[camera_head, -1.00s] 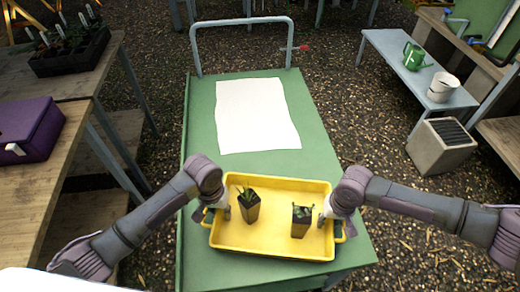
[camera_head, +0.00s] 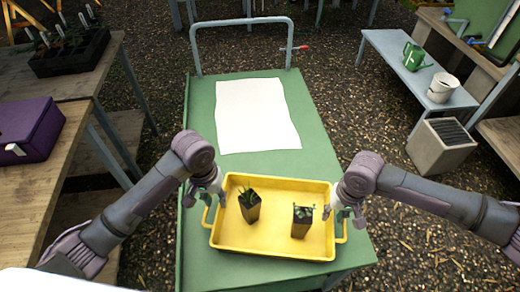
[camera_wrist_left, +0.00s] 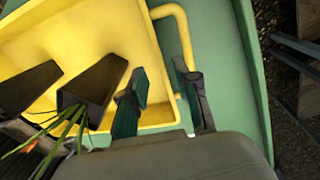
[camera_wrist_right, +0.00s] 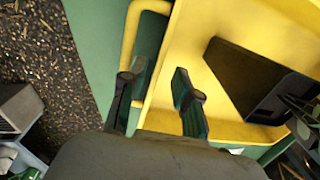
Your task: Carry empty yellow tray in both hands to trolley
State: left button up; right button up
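The yellow tray (camera_head: 270,248) rests on the near end of the green trolley top (camera_head: 310,130). It is not empty: two dark pots with small green plants stand in it, a left pot (camera_head: 250,207) and a right pot (camera_head: 301,222). My left gripper (camera_head: 203,200) is open just above the tray's left handle, which also shows in the left wrist view (camera_wrist_left: 178,30); its fingers (camera_wrist_left: 168,100) are apart. My right gripper (camera_head: 343,212) is open at the right handle, and in the right wrist view its fingers (camera_wrist_right: 155,105) straddle the tray's side wall. Neither appears closed on the tray.
A white sheet (camera_head: 256,115) lies on the trolley beyond the tray. The trolley's push bar (camera_head: 243,22) rises at the far end.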

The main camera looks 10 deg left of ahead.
notch_tip(320, 180, up, 7)
jog(key=shift+d, duration=0.25)
jog(key=shift+f, duration=0.2)
dwell(0.3)
